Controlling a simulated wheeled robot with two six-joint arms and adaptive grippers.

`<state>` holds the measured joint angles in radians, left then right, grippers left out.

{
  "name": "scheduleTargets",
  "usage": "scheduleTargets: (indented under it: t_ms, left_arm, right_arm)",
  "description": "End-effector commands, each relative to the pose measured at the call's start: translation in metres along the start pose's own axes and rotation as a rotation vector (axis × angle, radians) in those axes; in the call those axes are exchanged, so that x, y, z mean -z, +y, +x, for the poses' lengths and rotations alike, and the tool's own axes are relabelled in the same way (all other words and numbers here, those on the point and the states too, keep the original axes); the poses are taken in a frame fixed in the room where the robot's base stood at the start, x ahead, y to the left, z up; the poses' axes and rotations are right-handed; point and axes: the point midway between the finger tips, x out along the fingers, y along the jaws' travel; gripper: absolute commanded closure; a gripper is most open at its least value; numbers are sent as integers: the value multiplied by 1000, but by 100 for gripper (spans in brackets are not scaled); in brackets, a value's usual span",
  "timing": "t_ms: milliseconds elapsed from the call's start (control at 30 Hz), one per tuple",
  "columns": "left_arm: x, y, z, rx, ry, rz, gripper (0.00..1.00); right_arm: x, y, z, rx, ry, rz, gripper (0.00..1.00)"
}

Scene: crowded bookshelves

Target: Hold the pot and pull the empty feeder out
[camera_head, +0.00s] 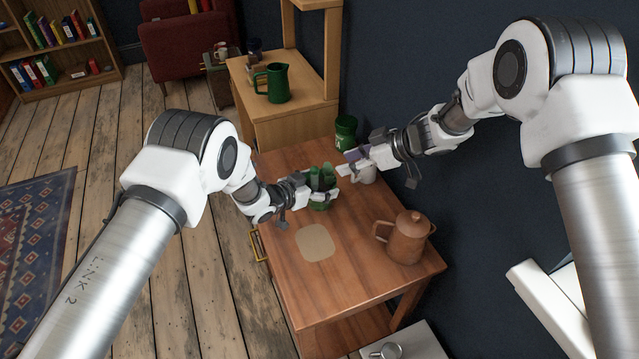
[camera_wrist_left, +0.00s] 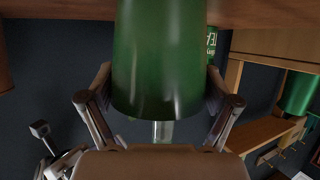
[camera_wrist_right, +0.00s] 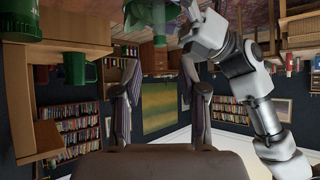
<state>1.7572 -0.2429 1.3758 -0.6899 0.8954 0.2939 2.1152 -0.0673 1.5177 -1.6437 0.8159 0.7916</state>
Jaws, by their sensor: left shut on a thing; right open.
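The green pot (camera_head: 319,204) stands on the wooden table, with green stalks or leaves at its top. It fills the middle of the left wrist view (camera_wrist_left: 160,60), where the picture is upside down. A pale translucent tube, seemingly the feeder (camera_wrist_left: 162,131), sticks out past the pot's rim. My left gripper (camera_head: 322,195) is shut on the pot, with a finger on either side. My right gripper (camera_head: 348,164) is open and empty, beyond and slightly right of the pot. In the right wrist view the pot (camera_wrist_right: 148,14) is at the top edge, past the open fingers.
A brown jug (camera_head: 406,238) is at the table's right. A beige mat (camera_head: 315,242) lies bare in front of the pot. A green pitcher (camera_head: 277,83) stands on the cabinet behind.

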Motion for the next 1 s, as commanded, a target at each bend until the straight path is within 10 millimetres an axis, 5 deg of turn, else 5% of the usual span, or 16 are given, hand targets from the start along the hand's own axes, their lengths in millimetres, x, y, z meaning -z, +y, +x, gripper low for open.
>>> scheduleTargets:
  t_ms: [167,233,367,467,633,767,867,1000]
  left_arm:
    - [-1,0,0,0,-2,-1,70]
    - [-1,0,0,0,-2,-1,70]
    - [-1,0,0,0,-2,-1,70]
    - [-1,0,0,0,-2,-1,70]
    - [-1,0,0,-1,-2,0,70]
    - [-1,0,0,0,-2,0,70]
    - [-1,0,0,0,-2,0,70]
    - [-1,0,0,0,-2,0,70]
  right_arm:
    - [0,0,0,0,0,0,58]
    - [0,0,0,-1,0,0,72]
    - [3,15,3,-56,-9,-6,73]
    - [10,53,8,-195,-33,-11,73]
    - [35,153,-2,-615,-124,53,73]
    - [45,196,-20,-878,-226,214,73]
    - [48,199,-26,-986,-319,384,73]
    - [53,164,-15,-981,-470,649,73]
